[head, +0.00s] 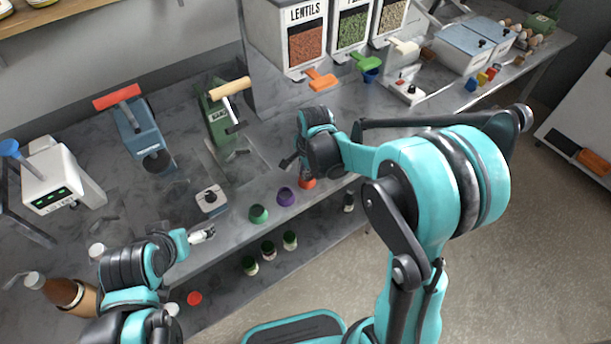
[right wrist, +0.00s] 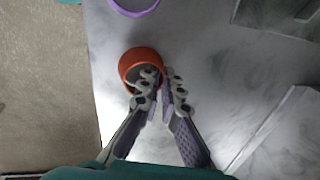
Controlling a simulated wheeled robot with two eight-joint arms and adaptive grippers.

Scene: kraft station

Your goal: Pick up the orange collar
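The orange collar (head: 308,183) is near the front edge of the grey bench, mostly below my right gripper (head: 302,160) in the head view. In the right wrist view the orange collar (right wrist: 136,57) is an open ring. My right gripper (right wrist: 161,85) reaches its right side, one finger over the ring's opening and the other just outside the right rim. The fingertips are close together with a narrow gap; I cannot tell whether they press on the wall. My left gripper (head: 203,234) is over the bench's front edge, away from the collar, its fingers too small to judge.
A purple collar (head: 286,196) and a green collar (head: 259,213) stand left of the orange one along the bench edge. A small grey device with a knob (head: 210,198) sits behind them. Food dispensers (head: 306,40) stand at the back. Several jars sit on a lower shelf.

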